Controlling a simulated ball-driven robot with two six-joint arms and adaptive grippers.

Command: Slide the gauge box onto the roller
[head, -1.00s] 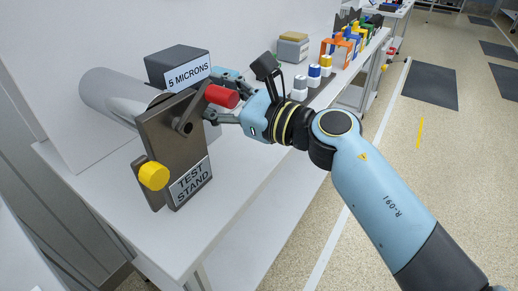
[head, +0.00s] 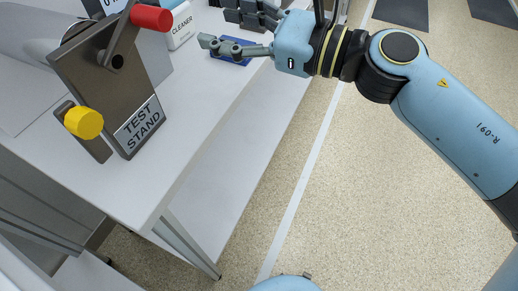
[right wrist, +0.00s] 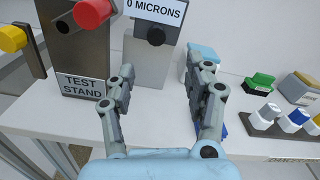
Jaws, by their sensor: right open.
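The gauge box (right wrist: 158,12) shows its "0 MICRONS" label and a dark round knob at the top of the right wrist view, above a grey block. In the head view only a bit of its label (head: 116,4) shows at the top edge. The grey roller (head: 28,28) lies behind the test stand (head: 112,85), partly cut off. The box's contact with the roller is hidden. My right gripper (head: 218,28) is open and empty, right of the test stand. In the right wrist view its fingers (right wrist: 160,85) spread in front of the grey block, apart from it. My left gripper is not in view.
The test stand has a red crank handle (head: 152,17) and a yellow knob (head: 84,122). A white cleaner container (head: 181,25) and a blue flat piece (head: 231,54) are near my right gripper. The white table's front is clear.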

